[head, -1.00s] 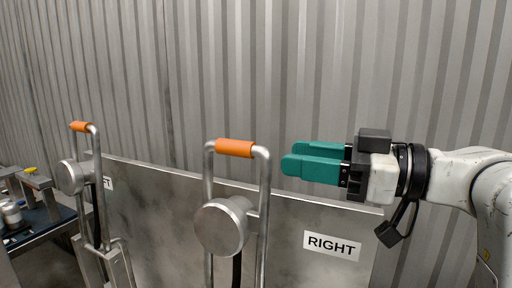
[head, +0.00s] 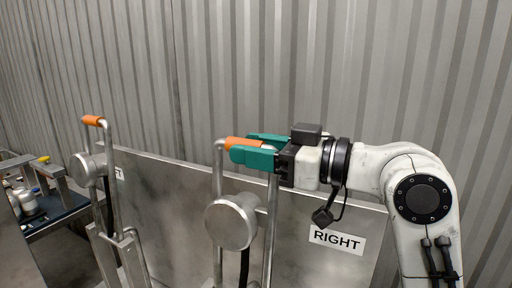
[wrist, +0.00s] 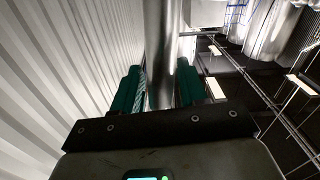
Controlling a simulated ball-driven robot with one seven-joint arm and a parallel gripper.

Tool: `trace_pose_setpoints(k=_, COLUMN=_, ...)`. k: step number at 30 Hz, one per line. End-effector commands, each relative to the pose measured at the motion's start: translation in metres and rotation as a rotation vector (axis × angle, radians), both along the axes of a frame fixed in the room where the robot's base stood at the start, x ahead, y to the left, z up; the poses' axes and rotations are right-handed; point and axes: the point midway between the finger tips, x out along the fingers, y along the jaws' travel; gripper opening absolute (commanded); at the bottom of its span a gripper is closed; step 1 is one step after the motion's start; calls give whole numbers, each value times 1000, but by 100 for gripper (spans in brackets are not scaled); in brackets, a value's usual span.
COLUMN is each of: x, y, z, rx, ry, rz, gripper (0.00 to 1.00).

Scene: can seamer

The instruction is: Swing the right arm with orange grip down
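The right arm is a bent metal tube frame with an orange grip (head: 237,142) across its top. It stands upright by a round metal hub (head: 231,222), in front of the panel labelled RIGHT. My gripper (head: 246,147) is at the height of the grip, one green finger on the near side and one on the far side. The near finger hides part of the grip. The fingers look open around the tube, with no clear squeeze. In the wrist view a shiny metal tube (wrist: 162,60) runs between the two green fingers; the orange does not show there.
A second arm with an orange grip (head: 92,120) stands at the left. A metal panel (head: 180,185) with a RIGHT label (head: 337,240) is behind the right arm. A corrugated wall (head: 330,60) closes the back. A bench (head: 55,215) with small items is at far left.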

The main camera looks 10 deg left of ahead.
Motion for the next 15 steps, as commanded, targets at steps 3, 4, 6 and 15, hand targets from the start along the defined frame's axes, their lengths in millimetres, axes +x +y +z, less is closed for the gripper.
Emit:
trace_pose_setpoints(k=3, x=0, y=0, z=0, rx=0, ry=0, rz=0, gripper=30)
trace_pose_setpoints(k=4, x=0, y=0, z=0, rx=0, ry=0, rz=0, gripper=27)
trace_pose_setpoints(k=6, x=0, y=0, z=0, rx=0, ry=0, rz=-1, gripper=20)
trace_pose_setpoints(k=15, x=1, y=-2, z=0, rx=1, ry=0, rz=-4, gripper=0)
